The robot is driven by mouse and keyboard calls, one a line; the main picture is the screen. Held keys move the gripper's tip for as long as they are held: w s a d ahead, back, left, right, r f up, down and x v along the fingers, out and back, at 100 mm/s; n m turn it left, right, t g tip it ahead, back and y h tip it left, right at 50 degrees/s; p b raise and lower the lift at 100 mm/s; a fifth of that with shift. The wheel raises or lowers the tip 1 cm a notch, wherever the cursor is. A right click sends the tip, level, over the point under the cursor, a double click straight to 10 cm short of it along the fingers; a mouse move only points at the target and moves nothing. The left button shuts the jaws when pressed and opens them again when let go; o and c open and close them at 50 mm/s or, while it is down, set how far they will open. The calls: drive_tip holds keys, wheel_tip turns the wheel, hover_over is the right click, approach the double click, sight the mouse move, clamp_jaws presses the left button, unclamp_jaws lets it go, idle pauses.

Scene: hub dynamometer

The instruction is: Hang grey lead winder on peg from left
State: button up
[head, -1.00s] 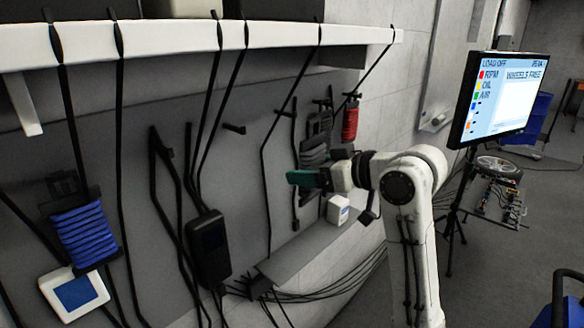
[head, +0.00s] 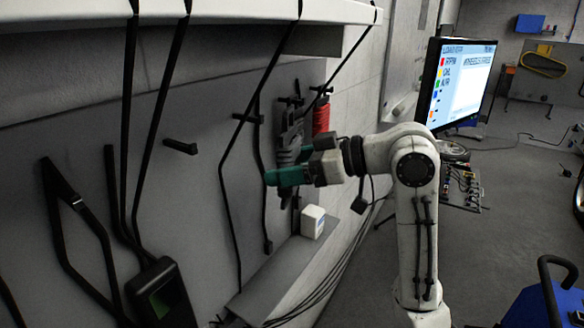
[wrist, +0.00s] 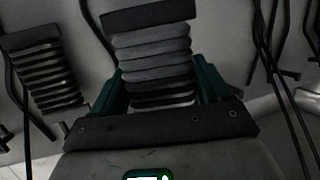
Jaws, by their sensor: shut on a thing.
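The grey lead winder (wrist: 152,52) shows in the wrist view as a ribbed grey coil with a dark top bar, between my green fingers. My gripper (wrist: 160,86) is shut on it. I cannot tell whether the winder touches a peg. A bare peg (head: 180,147) sticks out of the panel to the left. Another peg (head: 248,118) is nearer my gripper, with a black lead on it.
A red winder (head: 321,118) hangs at the panel's right end. A dark winder (wrist: 42,72) is at left in the wrist view. A white box (head: 313,221) stands on the ledge below. Black leads hang from the shelf (head: 230,18). A monitor (head: 460,85) stands right.

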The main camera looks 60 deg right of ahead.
sight(301, 155)
drive_tip(key=shift+w+a+f+b, duration=0.1)
drive_tip(key=shift+w+b, duration=0.1)
drive_tip(key=shift+w, duration=1)
drive_tip(key=shift+w+f+b, duration=0.1)
drive_tip(key=shift+w+b, duration=0.05)
drive_tip(key=shift+w, duration=1.1)
drive_tip(key=shift+w+a+f+b, duration=0.1)
drive_tip(key=shift+w+b, duration=0.1)
drive_tip(key=shift+w, duration=1)
drive_tip(key=shift+w+f, duration=0.3)
drive_tip(key=shift+w, duration=0.15)
drive_tip(key=shift+w+f, duration=0.1)
drive_tip(key=shift+f, duration=0.05)
drive_tip(key=o, duration=1)
drive_tip(key=shift+a, duration=0.1)
drive_tip(key=shift+o, duration=0.8)
drive_tip(key=shift+b, duration=0.3)
drive_tip(key=b+v, duration=0.2)
drive_tip(key=v, duration=0.9)
